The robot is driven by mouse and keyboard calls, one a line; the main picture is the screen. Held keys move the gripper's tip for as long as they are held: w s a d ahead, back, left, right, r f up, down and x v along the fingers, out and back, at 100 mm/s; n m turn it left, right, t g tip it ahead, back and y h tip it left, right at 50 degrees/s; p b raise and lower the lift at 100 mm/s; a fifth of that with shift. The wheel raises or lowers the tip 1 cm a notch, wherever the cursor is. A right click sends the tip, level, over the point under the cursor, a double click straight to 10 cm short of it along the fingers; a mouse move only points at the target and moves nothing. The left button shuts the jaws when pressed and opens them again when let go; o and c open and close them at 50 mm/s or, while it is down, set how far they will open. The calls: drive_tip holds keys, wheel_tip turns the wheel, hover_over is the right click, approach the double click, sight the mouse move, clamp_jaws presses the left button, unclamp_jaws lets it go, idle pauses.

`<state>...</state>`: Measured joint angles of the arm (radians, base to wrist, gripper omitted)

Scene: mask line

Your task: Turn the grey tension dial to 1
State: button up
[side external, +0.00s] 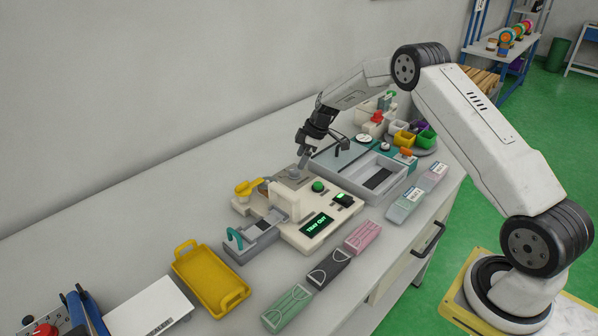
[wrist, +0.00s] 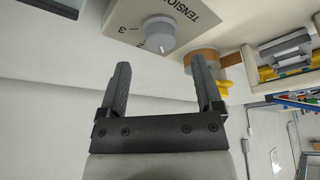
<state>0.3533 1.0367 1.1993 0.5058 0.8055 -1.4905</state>
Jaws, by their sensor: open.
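The grey tension dial (wrist: 159,36) is a round knob on a beige plate (wrist: 125,20) in the wrist view. The plate is marked "TENSION", with a 3 visible at the dial's left; the other numbers and the dial's setting are hard to read. In the side external view my gripper (side external: 326,150) hangs above and right of the dial.
A cream machine (side external: 318,208) with a green button and a "TRAY OUT" screen stands around the dial. A yellow handle (side external: 247,187) is left of the dial. A grey tray (side external: 362,173) lies to the right. A yellow tray (side external: 211,278) and mask packs (side external: 328,268) lie in front.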

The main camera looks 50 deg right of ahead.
drive_tip(key=shift+v, duration=1.85)
drive_tip(key=shift+s, duration=0.1)
drive_tip(key=s+a+r+m+h, duration=0.1)
drive_tip(key=s+a+m, duration=0.3)
drive_tip(key=s+a, duration=0.4)
drive_tip(key=s+a+r+m+h, duration=0.2)
drive_tip(key=s+a, duration=0.6)
drive_tip(key=s, duration=1.3)
wheel_tip(320, 180, up, 2)
drive_tip(key=m, duration=0.3)
drive_tip(key=shift+s+r, duration=0.25)
